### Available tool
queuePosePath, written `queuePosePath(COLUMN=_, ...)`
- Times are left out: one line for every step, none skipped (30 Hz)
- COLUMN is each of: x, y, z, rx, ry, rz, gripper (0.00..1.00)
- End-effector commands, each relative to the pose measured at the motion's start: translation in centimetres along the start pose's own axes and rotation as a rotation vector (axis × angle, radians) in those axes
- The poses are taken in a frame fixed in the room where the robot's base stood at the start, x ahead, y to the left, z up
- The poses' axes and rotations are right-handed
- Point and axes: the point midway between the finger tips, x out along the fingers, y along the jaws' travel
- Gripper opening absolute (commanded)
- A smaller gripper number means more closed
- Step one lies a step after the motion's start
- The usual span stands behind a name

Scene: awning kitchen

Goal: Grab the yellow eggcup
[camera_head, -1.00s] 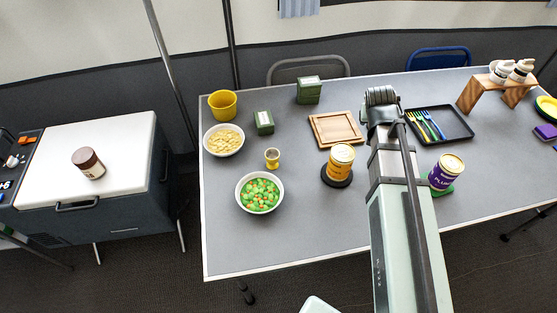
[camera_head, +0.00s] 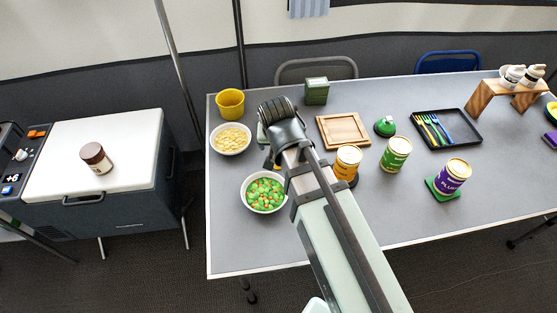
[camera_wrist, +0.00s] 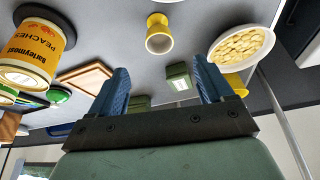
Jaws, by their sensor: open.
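The yellow eggcup (camera_wrist: 158,36) stands on the grey table and shows whole in the wrist view, at the top centre. In the head view my arm hides it, between the bowl of peas and the small green box. My gripper (camera_wrist: 160,65) is open and empty. Its blue fingers are spread wide, one on each side of the eggcup's line in the wrist view. The eggcup appears beyond the fingertips, not between them. No contact is visible.
A bowl of peas and carrots (camera_head: 264,192), a bowl of yellow food (camera_head: 230,139) and a yellow mug (camera_head: 230,103) are nearby. A peaches can (camera_head: 347,163) and wooden board (camera_head: 343,130) stand to the right. A green box (camera_wrist: 178,82) shows between the fingers.

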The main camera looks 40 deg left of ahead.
Motion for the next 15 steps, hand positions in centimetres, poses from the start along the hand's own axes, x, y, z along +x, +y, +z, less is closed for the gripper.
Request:
queuePosePath(x=0.3, y=-0.1, z=0.1, rx=0.0, ry=-0.002, rz=-0.001, gripper=0.8)
queuePosePath(x=0.5, y=-0.1, z=0.1, rx=0.0, ry=-0.003, rz=-0.001, gripper=0.8)
queuePosePath(x=0.9, y=-0.1, z=0.1, rx=0.0, ry=-0.004, rz=0.0, gripper=0.8)
queuePosePath(x=1.3, y=-0.1, z=0.1, rx=0.0, ry=-0.004, rz=0.0, gripper=0.8)
queuePosePath(x=1.7, y=-0.1, z=0.0, rx=0.0, ry=-0.004, rz=0.0, gripper=0.8)
queuePosePath(x=2.2, y=-0.1, z=0.0, rx=0.0, ry=-0.003, rz=0.0, gripper=0.8)
queuePosePath(x=2.6, y=-0.1, z=0.0, rx=0.0, ry=-0.004, rz=0.0, gripper=0.8)
queuePosePath(x=3.0, y=-0.1, z=0.1, rx=0.0, ry=-0.004, rz=0.0, gripper=0.8)
queuePosePath(x=3.5, y=-0.1, z=0.0, rx=0.0, ry=-0.004, rz=0.0, gripper=0.8)
queuePosePath(x=3.9, y=-0.1, z=0.0, rx=0.0, ry=-0.003, rz=0.0, gripper=0.8)
queuePosePath(x=4.3, y=-0.1, z=0.0, rx=0.0, ry=-0.003, rz=0.0, gripper=0.8)
queuePosePath(x=4.9, y=-0.1, z=0.0, rx=0.0, ry=-0.004, rz=0.0, gripper=0.8)
queuePosePath(x=5.3, y=-0.1, z=0.0, rx=0.0, ry=-0.003, rz=0.0, gripper=0.8)
queuePosePath(x=5.7, y=-0.1, z=0.0, rx=0.0, ry=-0.003, rz=0.0, gripper=0.8)
queuePosePath(x=6.2, y=-0.1, z=0.0, rx=0.0, ry=-0.003, rz=0.0, gripper=0.8)
